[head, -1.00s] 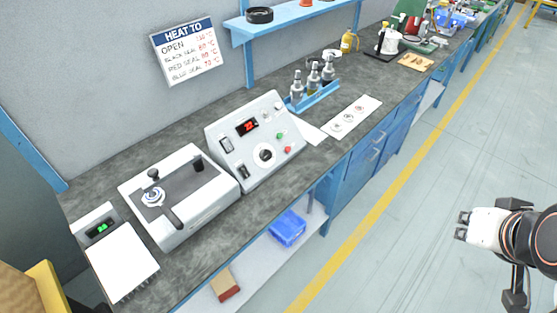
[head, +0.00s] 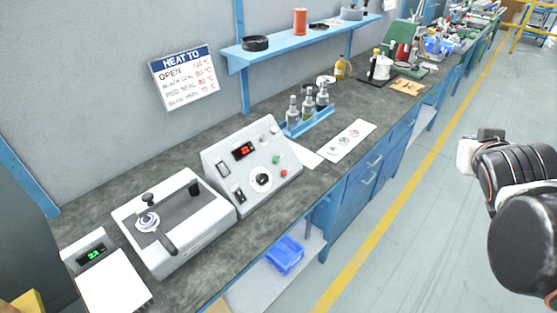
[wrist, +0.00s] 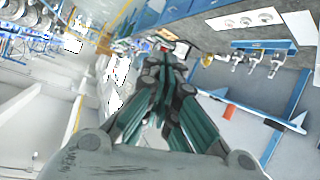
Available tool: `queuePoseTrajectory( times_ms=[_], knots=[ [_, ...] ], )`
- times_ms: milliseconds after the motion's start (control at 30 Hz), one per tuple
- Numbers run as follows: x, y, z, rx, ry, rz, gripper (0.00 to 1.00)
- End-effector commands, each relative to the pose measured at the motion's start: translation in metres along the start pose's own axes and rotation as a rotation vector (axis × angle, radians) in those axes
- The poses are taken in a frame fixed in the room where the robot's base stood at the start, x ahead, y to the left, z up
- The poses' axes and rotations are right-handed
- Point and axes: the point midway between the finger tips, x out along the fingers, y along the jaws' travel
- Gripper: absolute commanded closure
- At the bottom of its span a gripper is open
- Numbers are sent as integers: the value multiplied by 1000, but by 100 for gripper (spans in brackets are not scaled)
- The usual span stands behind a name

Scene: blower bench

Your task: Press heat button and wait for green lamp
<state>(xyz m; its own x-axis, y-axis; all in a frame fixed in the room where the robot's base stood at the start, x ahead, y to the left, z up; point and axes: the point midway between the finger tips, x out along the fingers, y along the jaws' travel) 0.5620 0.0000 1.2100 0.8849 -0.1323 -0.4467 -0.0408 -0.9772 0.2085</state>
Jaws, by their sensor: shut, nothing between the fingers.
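A grey-white control box (head: 252,168) with a sloped panel stands on the bench. Its panel carries a red digital display (head: 243,150), a black dial (head: 262,179), a green button (head: 276,159), a red button (head: 283,173) and switches at the left. Small round fittings at its upper right look unlit; their colours are hard to tell. My gripper (head: 480,138) is at the right over the aisle, well apart from the box. In the wrist view my gripper (wrist: 172,62) has its fingers together with nothing between them.
A white machine with a lever (head: 180,222) and a scale (head: 92,254) stand left of the box. Bottles in a blue rack (head: 308,122) and a white card (head: 345,142) lie to its right. A blue shelf (head: 290,38) hangs above. The aisle floor is clear.

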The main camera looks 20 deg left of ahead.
Motion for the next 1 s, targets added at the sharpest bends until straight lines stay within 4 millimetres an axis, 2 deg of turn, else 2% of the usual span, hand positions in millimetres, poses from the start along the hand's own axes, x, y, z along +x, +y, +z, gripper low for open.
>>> queuePoseTrajectory(
  times_ms=[33,100,167,300,400,533,633,733,900,1000],
  knots=[
    [18,-10,-15,-20,55,-4,100],
    [37,-23,-36,-47,135,-11,100],
    [53,-38,-53,-73,203,-25,100],
    [87,-82,-83,-135,355,-79,100],
    [107,-121,-95,-183,455,-137,100],
    [130,-179,-98,-249,572,-235,100],
    [143,-230,-88,-302,650,-330,100],
    [152,-284,-67,-354,714,-442,100],
    [158,-369,-12,-446,782,-637,100],
    [159,-404,19,-488,795,-726,100]
  ],
)
